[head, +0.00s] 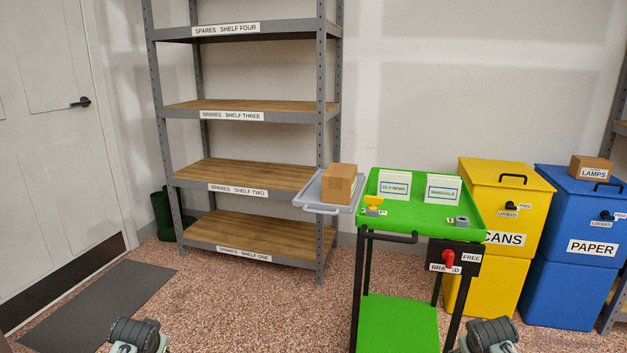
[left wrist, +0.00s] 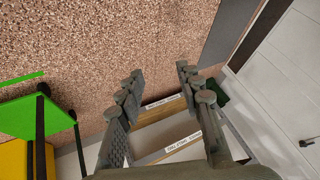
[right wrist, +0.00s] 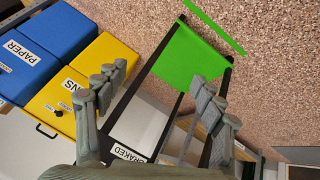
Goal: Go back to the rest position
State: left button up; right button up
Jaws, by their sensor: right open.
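In the left wrist view my left gripper (left wrist: 159,72) has its fingers apart with nothing between them, so it is open. In the right wrist view my right gripper (right wrist: 156,74) is open wider and also empty. Neither gripper touches anything. In the head view only short parts of my two arms show at the bottom edge, left and right of the green cart (head: 400,317); the fingertips cannot be made out there.
A grey tray (head: 312,190) with a cardboard box (head: 339,184) sticks out left of the cart's top. A steel shelf (head: 262,227) stands behind, a door (head: 52,150) at left. Yellow (head: 490,205) and blue (head: 575,220) bins stand right. The floor ahead, left of the cart, is clear.

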pick_arm(q)
jog(key=s+d+f+g, duration=0.1)
jog(key=s+d+f, duration=0.2)
jog(key=s, duration=0.7)
jog(key=s+d+f+g+h, duration=0.1)
jog(key=s+d+f, duration=0.2)
jog(key=s, duration=0.7)
jog(key=s+d+f+g+h, duration=0.1)
jog(key=s+d+f, duration=0.2)
jog(key=s, duration=0.8)
notch_tip(320, 180, down, 3)
jog(key=shift+d+r+m, duration=0.2)
jog(key=shift+d+m, duration=0.1)
jog(key=shift+d, duration=0.1)
pick_arm(e)
jog(key=s+a+f+g, duration=0.1)
jog(key=s+a+f, duration=0.2)
jog(key=s, duration=0.7)
jog(key=s+a+f+g+y, duration=0.1)
jog(key=s+a+f, duration=0.2)
jog(key=s, duration=0.7)
jog(key=s+a+f+g+y, duration=0.1)
jog(key=s+a+f, duration=0.2)
jog(key=s, duration=0.8)
notch_tip(320, 180, down, 3)
jog(key=shift+a+r+n, duration=0.2)
jog(key=shift+a+n, duration=0.1)
jog(key=shift+a, duration=0.1)
